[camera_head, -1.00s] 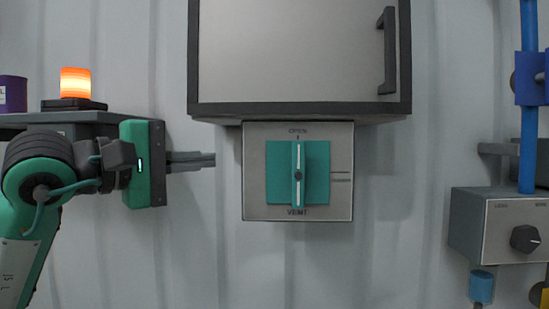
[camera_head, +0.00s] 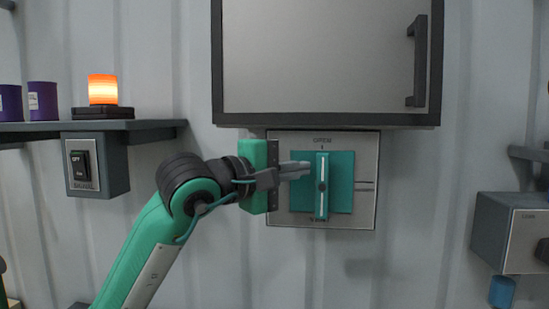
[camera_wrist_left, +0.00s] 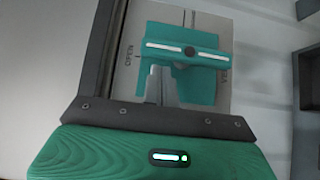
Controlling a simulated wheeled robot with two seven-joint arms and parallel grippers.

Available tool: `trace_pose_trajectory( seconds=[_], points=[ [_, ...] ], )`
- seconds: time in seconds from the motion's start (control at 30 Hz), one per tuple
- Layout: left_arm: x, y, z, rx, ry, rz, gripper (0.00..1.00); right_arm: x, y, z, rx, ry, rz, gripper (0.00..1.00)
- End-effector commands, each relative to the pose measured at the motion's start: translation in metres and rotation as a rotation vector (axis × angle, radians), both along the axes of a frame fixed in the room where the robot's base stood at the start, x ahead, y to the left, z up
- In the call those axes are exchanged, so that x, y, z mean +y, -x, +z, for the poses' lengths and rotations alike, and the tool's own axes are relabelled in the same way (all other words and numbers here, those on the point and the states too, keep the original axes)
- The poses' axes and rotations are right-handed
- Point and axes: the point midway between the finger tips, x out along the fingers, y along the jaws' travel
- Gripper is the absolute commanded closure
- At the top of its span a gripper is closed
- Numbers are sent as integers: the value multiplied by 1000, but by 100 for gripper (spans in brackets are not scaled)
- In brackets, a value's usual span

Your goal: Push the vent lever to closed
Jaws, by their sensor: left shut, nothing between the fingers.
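The vent lever (camera_head: 322,200) is a teal bar with a white stripe and a dark pivot, standing upright on a teal square plate on the grey vent panel (camera_head: 358,217). It points to the OPEN mark at the top. My left gripper (camera_head: 308,170) is shut and empty, its fingertips just left of the lever's upper half; I cannot tell if they touch it. In the left wrist view the lever (camera_wrist_left: 170,48) lies across the picture, beyond the fingers (camera_wrist_left: 160,85). My right gripper is not in view.
A grey cabinet (camera_head: 315,60) with a dark handle hangs directly above the panel. At left, a shelf (camera_head: 150,126) holds an orange lamp (camera_head: 102,90) and purple cans, with a switch box (camera_head: 95,166) below. Another control box (camera_head: 510,230) is at right. The wall below the panel is clear.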

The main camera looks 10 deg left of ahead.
Motion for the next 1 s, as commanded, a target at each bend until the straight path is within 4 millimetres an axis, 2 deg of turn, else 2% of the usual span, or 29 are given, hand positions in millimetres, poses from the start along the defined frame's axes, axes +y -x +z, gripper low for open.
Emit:
trace_pose_trajectory(
  seconds=[0.17, 1.0],
  points=[
    [-6, 0, 0, 1, 1, 0, 100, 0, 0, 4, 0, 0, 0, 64],
    [-8, 0, 4, -1, -83, 1, 100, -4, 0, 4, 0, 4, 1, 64]
  ],
)
